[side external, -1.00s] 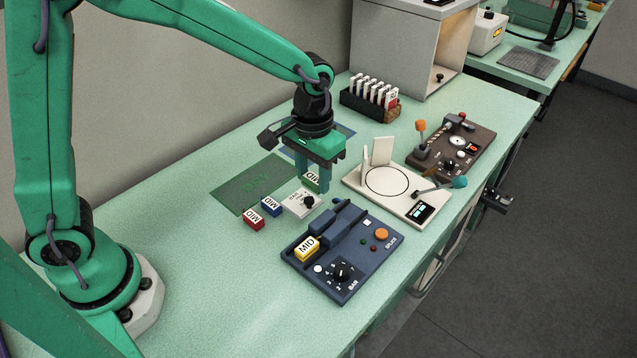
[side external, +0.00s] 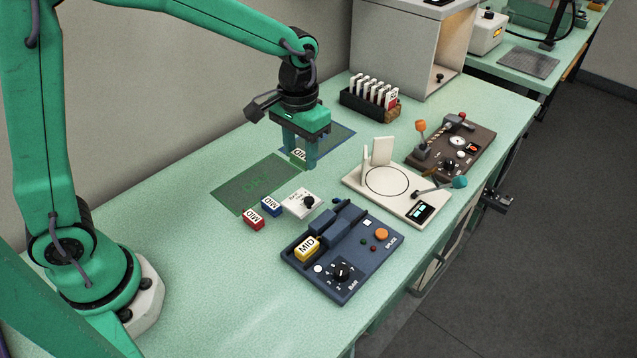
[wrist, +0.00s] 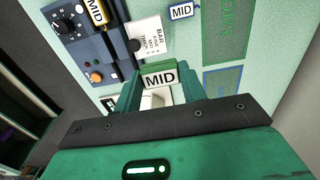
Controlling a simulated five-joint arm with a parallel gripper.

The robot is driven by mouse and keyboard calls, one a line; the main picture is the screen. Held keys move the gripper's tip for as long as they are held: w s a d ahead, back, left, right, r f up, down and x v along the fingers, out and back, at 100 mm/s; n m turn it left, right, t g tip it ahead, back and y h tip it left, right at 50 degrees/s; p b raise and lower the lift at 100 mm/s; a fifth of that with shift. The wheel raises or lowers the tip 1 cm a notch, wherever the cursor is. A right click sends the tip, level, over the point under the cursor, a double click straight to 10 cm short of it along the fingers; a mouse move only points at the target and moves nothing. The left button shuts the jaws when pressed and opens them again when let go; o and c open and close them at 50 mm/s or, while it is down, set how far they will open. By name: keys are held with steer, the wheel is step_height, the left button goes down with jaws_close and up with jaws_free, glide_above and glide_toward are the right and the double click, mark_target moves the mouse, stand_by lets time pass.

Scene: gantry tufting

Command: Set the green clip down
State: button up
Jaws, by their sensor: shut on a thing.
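My gripper (side external: 301,159) is shut on the green clip (side external: 298,154), a small block with a white label. In the wrist view the green clip (wrist: 158,77) sits between my fingers, its label reading MID. In the side view it appears over the gap between the green-marked mat (side external: 245,190) and the blue-outlined mat (side external: 342,132); my fingers partly cover it. I cannot tell its exact height above the bench. A blue clip (side external: 271,206) and a red clip (side external: 252,219) stand beside the green-marked mat. A yellow clip (side external: 307,249) sits on the navy device.
A white plate with a black knob (side external: 308,202) lies near the mats, beside the navy control box (side external: 345,285). A cream device (side external: 415,207) stands to the right, a brown panel (side external: 462,160) beyond it. A rack of white cards (side external: 372,92) is behind. The front-left bench is clear.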

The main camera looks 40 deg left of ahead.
steer(key=a+r, duration=0.5)
steer(key=a, duration=0.4)
steer(key=d+f, duration=0.2)
steer(key=d, duration=0.2)
steer(key=d+f, duration=0.3)
steer(key=d, duration=0.2)
steer(key=s+d+f, duration=0.1)
steer(key=d+f, duration=0.1)
steer(key=d, duration=0.2)
steer(key=shift+s+d+f, duration=0.1)
steer(key=shift+d+f, duration=0.1)
steer(key=shift+f, duration=0.1)
steer(key=shift+a, duration=0.1)
steer(key=w+a+f, duration=0.2)
steer(key=a, duration=0.1)
steer(key=w+a+f, duration=0.2)
steer(key=a, duration=0.1)
steer(key=w+a+f, duration=0.3)
steer(key=shift+a, duration=0.2)
steer(key=shift+s, duration=0.1)
steer(key=shift+f, duration=1.8)
steer(key=shift+f, duration=0.2)
